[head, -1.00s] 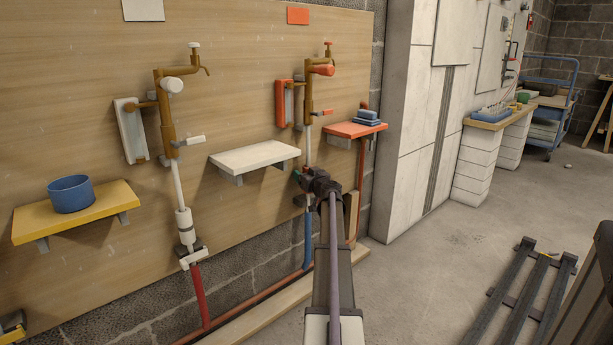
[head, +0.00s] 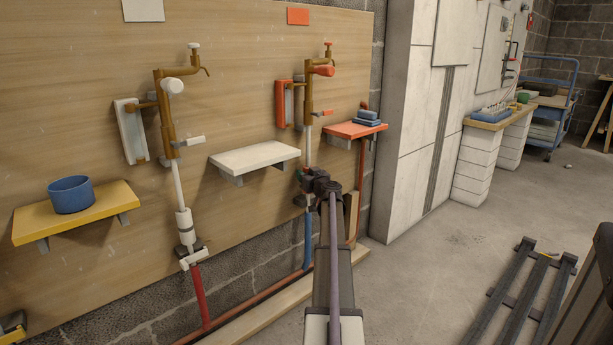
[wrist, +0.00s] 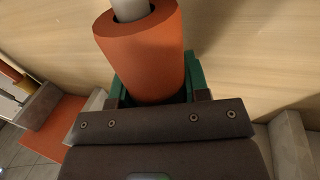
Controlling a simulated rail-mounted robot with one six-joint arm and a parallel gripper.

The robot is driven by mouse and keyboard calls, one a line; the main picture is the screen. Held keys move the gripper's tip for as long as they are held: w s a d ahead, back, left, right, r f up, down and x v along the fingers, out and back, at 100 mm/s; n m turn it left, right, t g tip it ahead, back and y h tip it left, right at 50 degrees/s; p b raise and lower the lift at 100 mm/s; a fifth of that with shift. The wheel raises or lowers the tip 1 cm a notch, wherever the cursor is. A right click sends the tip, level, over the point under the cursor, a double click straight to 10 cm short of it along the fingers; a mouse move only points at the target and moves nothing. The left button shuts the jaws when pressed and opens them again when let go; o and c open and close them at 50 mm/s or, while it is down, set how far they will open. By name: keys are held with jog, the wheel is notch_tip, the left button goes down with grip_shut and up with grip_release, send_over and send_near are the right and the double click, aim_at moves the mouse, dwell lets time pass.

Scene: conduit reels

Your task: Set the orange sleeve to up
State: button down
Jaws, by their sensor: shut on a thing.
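The orange sleeve (wrist: 150,60) fills the upper middle of the wrist view, around a pale pipe (wrist: 130,8) that comes out of its end. My gripper (wrist: 158,84) has its green jaws on both sides of the sleeve and is shut on it. In the head view my gripper (head: 303,177) is at the lower part of the right-hand pipe, below the orange-handled brass fittings (head: 309,90). My gripper and arm hide the sleeve there, so its height on the pipe is hard to tell.
A white shelf (head: 254,158) is left of my gripper and an orange shelf (head: 355,130) with blue blocks (head: 367,117) is right of it. The left pipe carries a white sleeve (head: 184,222). A yellow shelf (head: 110,207) holds a blue bowl (head: 71,194).

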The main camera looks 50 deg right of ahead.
aim_at(309, 149)
notch_tip(309, 149, up, 11)
jog(key=p, duration=1)
jog(key=shift+f, duration=0.45)
jog(key=c, duration=0.6)
grip_release()
jog(key=shift+r, duration=0.1)
jog(key=v, duration=1)
jog(key=shift+s+a, duration=0.2)
jog(key=shift+s, duration=0.15)
